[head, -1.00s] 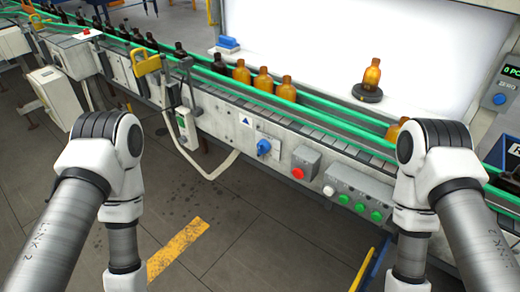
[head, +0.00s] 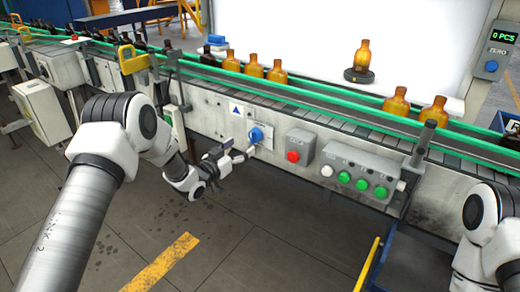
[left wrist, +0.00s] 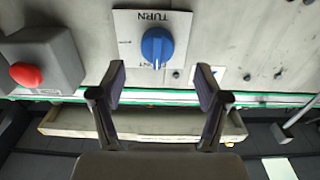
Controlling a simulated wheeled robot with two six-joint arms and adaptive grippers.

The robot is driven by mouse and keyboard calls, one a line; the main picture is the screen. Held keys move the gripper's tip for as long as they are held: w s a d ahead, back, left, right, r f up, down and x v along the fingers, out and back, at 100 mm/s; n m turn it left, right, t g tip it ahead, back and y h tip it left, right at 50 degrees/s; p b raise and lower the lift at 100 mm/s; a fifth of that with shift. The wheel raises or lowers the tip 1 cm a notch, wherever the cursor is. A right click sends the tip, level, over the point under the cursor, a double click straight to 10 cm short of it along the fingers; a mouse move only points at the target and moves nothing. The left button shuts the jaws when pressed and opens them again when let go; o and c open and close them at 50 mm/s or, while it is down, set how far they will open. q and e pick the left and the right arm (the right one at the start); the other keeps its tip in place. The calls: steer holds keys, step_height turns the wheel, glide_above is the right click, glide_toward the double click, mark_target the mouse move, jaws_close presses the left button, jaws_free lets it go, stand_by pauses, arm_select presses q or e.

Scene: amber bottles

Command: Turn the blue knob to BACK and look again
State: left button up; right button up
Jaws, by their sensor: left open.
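The blue knob (head: 256,135) sits on a pale plate on the conveyor's front panel. In the left wrist view the blue knob (left wrist: 157,46) shows below the upside-down word TURN on its plate (left wrist: 135,22); other lettering is partly hidden by the knob. My left gripper (head: 243,153) is just left of and below the knob in the head view. In the left wrist view its two fingers (left wrist: 160,85) are apart and empty, with the knob beyond the gap between them. I cannot see any contact. My right gripper is out of view; only part of that arm shows.
A red button box (head: 300,148) and a panel of green and white buttons (head: 360,180) are right of the knob. Amber bottles (head: 278,72) stand on the conveyor; one bottle (head: 362,54) stands on a dark round base (head: 358,75) before a bright panel.

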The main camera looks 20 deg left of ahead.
mark_target(251, 139)
arm_select(q)
steer(key=x, duration=0.6)
steer(key=shift+s+d+r, duration=0.1)
steer(key=shift+d+r, duration=0.05)
steer(key=shift+d, duration=0.05)
steer(key=shift+w, duration=0.35)
steer(key=shift+s, duration=0.1)
steer(key=shift+c, duration=0.7)
steer(key=c, duration=1)
